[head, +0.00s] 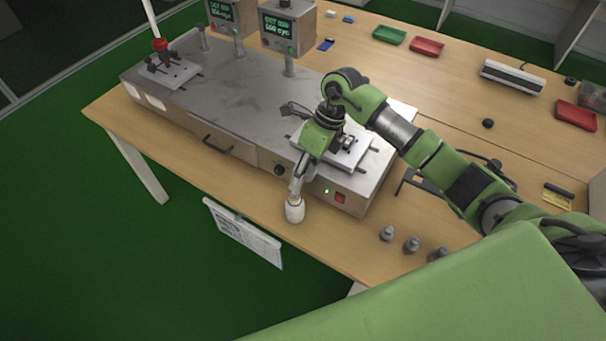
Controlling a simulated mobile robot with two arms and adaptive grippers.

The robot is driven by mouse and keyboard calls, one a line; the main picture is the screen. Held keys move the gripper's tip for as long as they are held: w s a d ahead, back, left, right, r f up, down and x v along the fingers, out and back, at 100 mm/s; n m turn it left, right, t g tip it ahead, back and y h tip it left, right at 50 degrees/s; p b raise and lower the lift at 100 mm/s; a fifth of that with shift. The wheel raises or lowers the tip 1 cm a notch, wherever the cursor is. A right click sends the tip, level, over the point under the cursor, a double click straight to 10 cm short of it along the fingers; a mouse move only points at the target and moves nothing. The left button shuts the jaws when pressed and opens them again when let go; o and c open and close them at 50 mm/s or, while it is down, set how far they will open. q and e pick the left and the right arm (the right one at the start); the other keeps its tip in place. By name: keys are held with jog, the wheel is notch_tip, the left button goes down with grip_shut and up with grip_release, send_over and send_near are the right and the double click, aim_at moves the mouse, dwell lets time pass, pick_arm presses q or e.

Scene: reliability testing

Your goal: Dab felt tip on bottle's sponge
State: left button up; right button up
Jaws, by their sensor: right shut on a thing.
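My right gripper (297,184) reaches down at the front edge of the grey test bench, its fingers pointing at the table. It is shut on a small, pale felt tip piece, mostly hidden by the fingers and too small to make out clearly. A white, rounded bottle (294,211) stands on the wooden table directly below the fingertips. The bottle's top, where the sponge would be, is hidden by the gripper, and I cannot tell whether the felt tip touches it. My left gripper is not in view.
The grey test bench (215,95) stands close behind the gripper. Several small grey weights (387,233) stand to the right on the table (345,245). Red (427,46) and green (389,35) trays lie at the back. A paper sheet (243,234) hangs at the front edge.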

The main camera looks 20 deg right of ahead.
jog(key=shift+s+f, duration=0.1)
jog(key=shift+r+p, duration=0.6)
jog(key=shift+r, duration=0.3)
jog(key=shift+r+p, duration=1.45)
jog(key=shift+r, duration=1.15)
